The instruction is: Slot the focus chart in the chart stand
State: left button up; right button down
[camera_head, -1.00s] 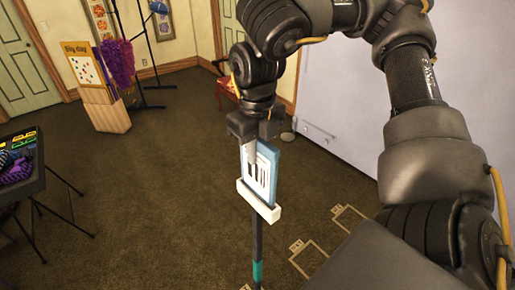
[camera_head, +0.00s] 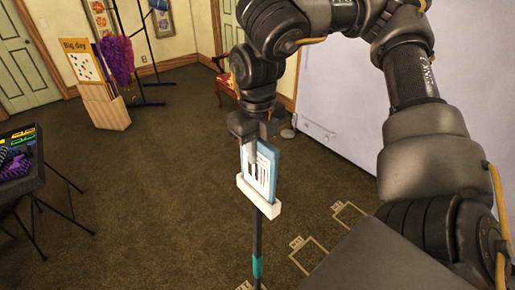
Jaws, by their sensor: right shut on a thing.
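The focus chart (camera_head: 262,175) is a thin blue-edged board with a white face and black bars. It stands nearly upright, with its lower edge at the white holder of the chart stand (camera_head: 258,197). The stand has a thin dark pole with a teal band below the holder. My right gripper (camera_head: 252,150) is shut on the upper part of the chart from above. The slot itself is hidden, so I cannot tell how deep the chart sits. My left gripper is not in view.
A black table (camera_head: 22,185) with colourful items stands at the left edge. A wooden bin (camera_head: 105,108) with a "Big day" sign and purple feathery props is at the back left. A red chair (camera_head: 226,85) stands behind my right arm. Open carpet lies between.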

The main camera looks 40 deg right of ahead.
jog(key=shift+f+b, duration=0.35)
jog(key=shift+f, duration=0.35)
jog(key=c, duration=1.3)
grip_release()
jog(key=shift+r, duration=0.15)
notch_tip(320, 180, up, 5)
jog(key=p, duration=0.5)
jog(key=shift+f, duration=0.2)
jog(key=shift+r, duration=1.05)
jog(key=shift+d, duration=0.1)
